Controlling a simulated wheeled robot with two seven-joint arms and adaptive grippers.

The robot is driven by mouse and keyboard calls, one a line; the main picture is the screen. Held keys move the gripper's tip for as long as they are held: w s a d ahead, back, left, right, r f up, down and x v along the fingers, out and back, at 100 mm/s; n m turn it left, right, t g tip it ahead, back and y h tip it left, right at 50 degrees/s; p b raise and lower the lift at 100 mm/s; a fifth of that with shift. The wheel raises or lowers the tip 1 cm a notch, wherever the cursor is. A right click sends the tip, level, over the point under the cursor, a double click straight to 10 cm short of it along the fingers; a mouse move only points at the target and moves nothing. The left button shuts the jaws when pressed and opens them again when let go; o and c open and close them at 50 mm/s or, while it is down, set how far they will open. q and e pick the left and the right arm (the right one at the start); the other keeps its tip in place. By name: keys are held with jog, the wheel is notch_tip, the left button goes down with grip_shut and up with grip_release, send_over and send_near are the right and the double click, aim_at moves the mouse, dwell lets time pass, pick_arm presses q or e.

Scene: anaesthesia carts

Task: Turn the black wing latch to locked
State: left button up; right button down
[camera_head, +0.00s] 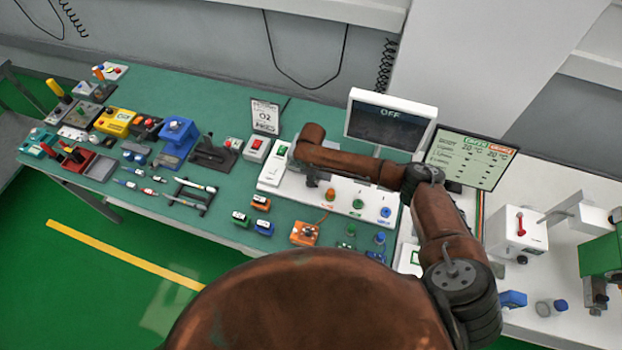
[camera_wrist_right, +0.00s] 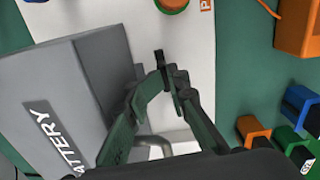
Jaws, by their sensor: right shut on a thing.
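In the right wrist view a small black piece (camera_wrist_right: 159,58), likely the black wing latch, stands between the fingertips of my right gripper (camera_wrist_right: 165,80). The fingers are closed on it above the white panel. The fingers hide most of it, so I cannot tell which way its wing points. A grey box marked BATTERY (camera_wrist_right: 62,95) is beside the fingers on the left. In the head view my right gripper (camera_head: 312,180) points down at the white panel (camera_head: 290,186), and my brown arm covers the spot. My left gripper is not in view.
The panel carries orange (camera_head: 330,194), green (camera_head: 358,204) and blue (camera_head: 385,212) knobs. A monitor reading OFF (camera_head: 391,123) stands behind my arm. An orange box (camera_head: 305,233) and several small blocks lie in front. The left table holds many small devices.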

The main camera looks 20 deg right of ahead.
jog(key=n, duration=0.2)
jog(key=s+f+n+p, duration=0.1)
jog(key=n, duration=0.1)
jog(key=shift+a, duration=0.1)
jog(key=n, duration=0.5)
jog(key=shift+n, duration=0.3)
jog(key=n, duration=0.3)
jog(key=shift+w+d+n, duration=0.1)
jog(key=shift+d+n, duration=0.1)
jog(key=shift+n, duration=0.1)
jog(key=shift+w+d+n, duration=0.1)
jog(key=shift+n, duration=1.7)
jog(key=shift+r, duration=0.1)
jog(key=c, duration=2.3)
grip_release()
jog(key=shift+w+d, duration=0.1)
jog(key=shift+w, duration=0.05)
jog(key=shift+c, duration=0.2)
notch_tip(320, 180, up, 12)
jog(key=a, duration=0.1)
jog(key=shift+w+r, duration=0.15)
